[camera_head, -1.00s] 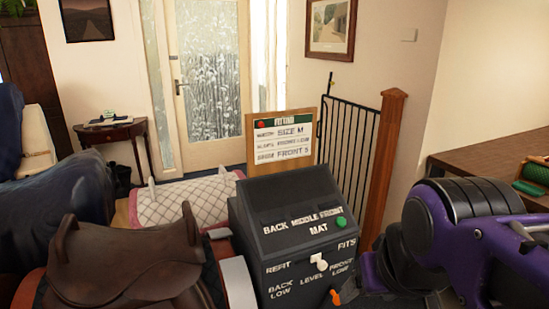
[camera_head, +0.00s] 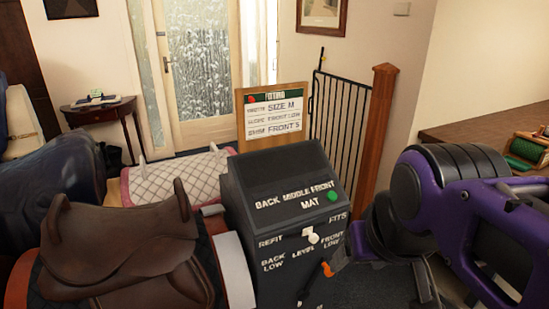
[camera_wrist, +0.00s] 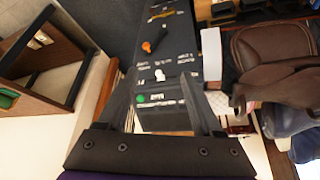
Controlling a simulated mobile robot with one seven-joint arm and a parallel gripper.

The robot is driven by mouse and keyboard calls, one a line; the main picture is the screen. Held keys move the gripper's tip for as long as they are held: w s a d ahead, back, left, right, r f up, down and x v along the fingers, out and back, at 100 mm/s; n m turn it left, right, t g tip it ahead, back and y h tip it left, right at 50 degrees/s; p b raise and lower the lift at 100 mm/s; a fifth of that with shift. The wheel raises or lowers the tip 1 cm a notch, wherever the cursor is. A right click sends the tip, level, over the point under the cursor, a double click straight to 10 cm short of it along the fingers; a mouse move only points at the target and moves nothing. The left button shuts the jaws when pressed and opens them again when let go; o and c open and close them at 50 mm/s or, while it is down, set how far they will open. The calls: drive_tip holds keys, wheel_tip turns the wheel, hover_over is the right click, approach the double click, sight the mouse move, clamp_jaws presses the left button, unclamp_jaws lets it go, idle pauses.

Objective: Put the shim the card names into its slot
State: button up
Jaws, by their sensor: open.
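The fitting card (camera_head: 272,118) stands upright on a wooden board behind the console. It reads SIZE M, a line that looks like FRONT LOW, and SHIM FRONT S. The dark console (camera_head: 285,190) bears the labels BACK, MIDDLE, FRONT and MAT; it also shows in the wrist view (camera_wrist: 165,60). The brown saddle (camera_head: 125,245) sits on a stand left of the console. My gripper (camera_wrist: 158,78) is open and empty, its fingers apart over the console face in the wrist view. I cannot make out any shim in either view.
The console has a green button (camera_head: 334,196), a white knob (camera_head: 313,237) and an orange-tipped lever (camera_head: 327,270). A black gate (camera_head: 338,115) with a wooden post (camera_head: 377,130) stands behind. A brown surface at right holds a green item (camera_head: 526,150). A quilted pad (camera_head: 175,180) lies behind the saddle.

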idle(0.8)
drive_tip(key=shift+c, duration=1.2)
